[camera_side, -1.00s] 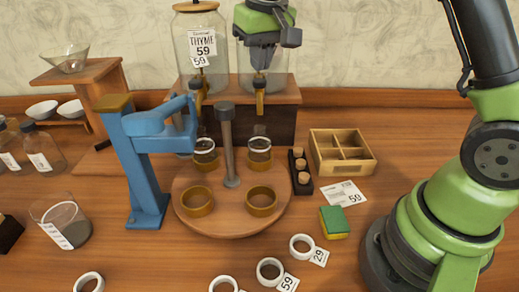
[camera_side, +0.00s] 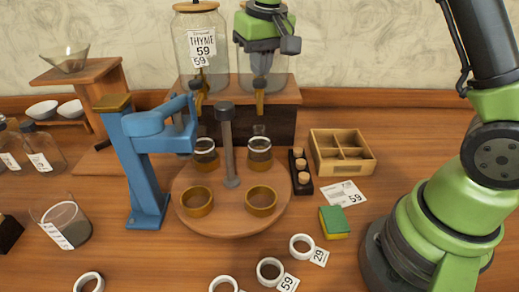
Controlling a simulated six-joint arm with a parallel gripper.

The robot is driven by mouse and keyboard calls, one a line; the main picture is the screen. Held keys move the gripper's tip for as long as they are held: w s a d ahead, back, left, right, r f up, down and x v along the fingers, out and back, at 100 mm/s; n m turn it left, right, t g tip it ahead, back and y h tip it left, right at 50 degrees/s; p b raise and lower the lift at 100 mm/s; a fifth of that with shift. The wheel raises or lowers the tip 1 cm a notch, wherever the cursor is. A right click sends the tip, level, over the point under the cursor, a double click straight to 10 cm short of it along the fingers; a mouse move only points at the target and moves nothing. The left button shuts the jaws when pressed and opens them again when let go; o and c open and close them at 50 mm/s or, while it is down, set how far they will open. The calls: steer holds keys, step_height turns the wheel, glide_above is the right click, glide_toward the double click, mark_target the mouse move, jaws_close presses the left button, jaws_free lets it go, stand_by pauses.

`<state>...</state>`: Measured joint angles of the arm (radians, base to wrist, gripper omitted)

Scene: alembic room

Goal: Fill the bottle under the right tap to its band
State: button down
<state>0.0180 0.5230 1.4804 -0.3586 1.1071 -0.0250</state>
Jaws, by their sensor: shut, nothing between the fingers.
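Two big glass jars stand on a wooden stand. The left jar (camera_side: 200,75) carries a THYME 59 label, and the right jar (camera_side: 277,80) is partly covered by my gripper (camera_side: 262,72). The gripper points down and is shut and empty, in front of the right jar and above the brass right tap (camera_side: 260,101). A small glass bottle (camera_side: 259,143) with a pale band sits in a brass ring of the round wooden turntable (camera_side: 232,222), below the right tap. Its liquid level is too small to tell. Another bottle (camera_side: 204,144) sits in the ring under the left tap (camera_side: 197,101).
Two front rings (camera_side: 197,201) on the turntable are empty. A blue press (camera_side: 145,165) stands at its left. A cork rack (camera_side: 300,172), divided wooden box (camera_side: 341,153), sponge (camera_side: 335,222) and white tape rings (camera_side: 302,245) lie to the right and front.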

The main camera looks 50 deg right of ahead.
steer(key=shift+f, duration=1.1)
steer(key=shift+s, duration=0.1)
steer(key=shift+f, duration=0.3)
steer(key=shift+r, duration=0.1)
stand_by(3.4)
steer(key=shift+r, duration=0.3)
stand_by(2.7)
